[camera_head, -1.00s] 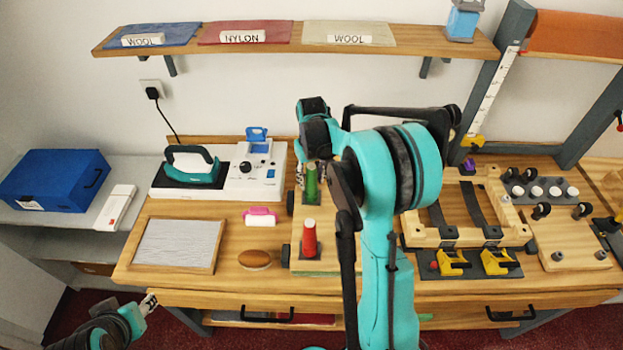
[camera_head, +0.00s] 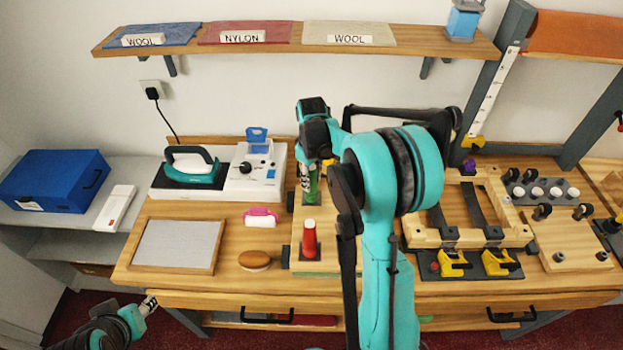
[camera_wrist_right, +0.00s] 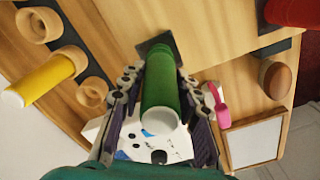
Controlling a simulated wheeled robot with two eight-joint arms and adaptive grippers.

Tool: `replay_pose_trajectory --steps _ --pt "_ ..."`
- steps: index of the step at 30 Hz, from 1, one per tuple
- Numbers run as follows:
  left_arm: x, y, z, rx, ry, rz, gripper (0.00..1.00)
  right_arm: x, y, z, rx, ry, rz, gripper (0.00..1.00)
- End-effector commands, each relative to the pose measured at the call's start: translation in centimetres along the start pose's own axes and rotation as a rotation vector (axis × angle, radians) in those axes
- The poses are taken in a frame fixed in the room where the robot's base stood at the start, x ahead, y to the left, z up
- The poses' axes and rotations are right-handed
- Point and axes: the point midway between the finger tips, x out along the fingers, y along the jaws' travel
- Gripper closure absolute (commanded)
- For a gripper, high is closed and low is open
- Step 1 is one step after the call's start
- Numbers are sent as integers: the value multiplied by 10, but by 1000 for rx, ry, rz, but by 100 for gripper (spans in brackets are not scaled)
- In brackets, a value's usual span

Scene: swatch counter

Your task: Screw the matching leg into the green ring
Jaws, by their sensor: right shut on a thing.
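A green leg (camera_head: 312,187) with a pale end stands on a small dark square plate at the wooden board, partly hidden by my right gripper (camera_head: 308,178). In the right wrist view the green leg (camera_wrist_right: 160,88) lies between the two fingers of that gripper (camera_wrist_right: 160,105), which is shut on it. Its pale end faces the camera and its far end meets the dark plate (camera_wrist_right: 157,44). I cannot make out a green ring. A red leg (camera_head: 309,240) stands upright nearer the front. My left gripper (camera_head: 149,303) is at the lower left, too small to read.
In the right wrist view, a yellow leg (camera_wrist_right: 38,80) leans out of a wooden ring beside empty rings (camera_wrist_right: 92,91). A brown oval pad (camera_head: 255,260), a pink-handled piece (camera_head: 261,217), a grey framed panel (camera_head: 177,245) and an iron (camera_head: 192,166) are to the left. A clamp frame (camera_head: 465,240) is right.

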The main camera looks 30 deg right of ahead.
Motion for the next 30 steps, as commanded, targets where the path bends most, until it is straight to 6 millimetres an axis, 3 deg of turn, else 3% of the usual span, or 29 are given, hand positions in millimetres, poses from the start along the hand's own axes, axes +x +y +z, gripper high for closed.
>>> replay_pose_trajectory --steps 21,30 --pt "5 0 4 0 0 0 60 1 0 0 1159 1 0 97" --pt "5 0 4 0 0 0 60 1 0 0 1242 1 0 97"
